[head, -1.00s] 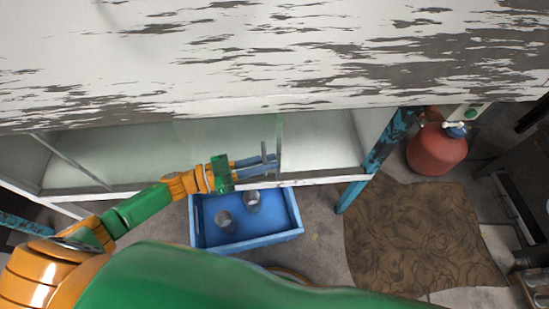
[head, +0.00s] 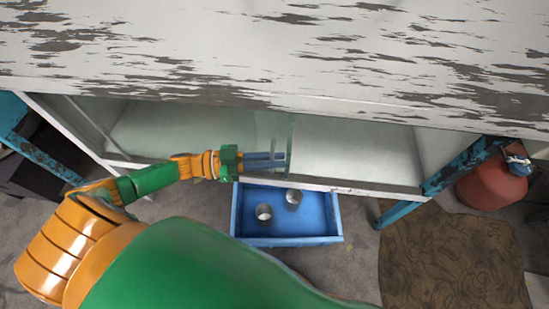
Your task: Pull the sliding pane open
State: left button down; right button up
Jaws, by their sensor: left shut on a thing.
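The sliding pane (head: 240,130) is a clear greenish glass sheet in the front of the white cabinet under the worn tabletop. Its upright right edge (head: 291,140) shows near the middle of the head view. A grey upright handle (head: 275,147) stands just left of that edge. My left gripper (head: 279,160) reaches in from the left and is shut on the handle; its blue fingers partly hide it. To the right of the pane's edge, the pale cabinet interior (head: 360,150) shows. My right gripper is not in view.
A blue tray (head: 290,241) with two grey metal cups (head: 264,212) sits on the floor below the cabinet. A teal leg (head: 400,211) stands at right.

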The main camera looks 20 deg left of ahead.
pick_arm(q)
jog(key=shift+f, duration=0.1)
jog(key=c, duration=1.2)
grip_release()
jog(key=v, duration=0.7)
jog(key=shift+b, duration=0.3)
jog(key=shift+s, duration=0.1)
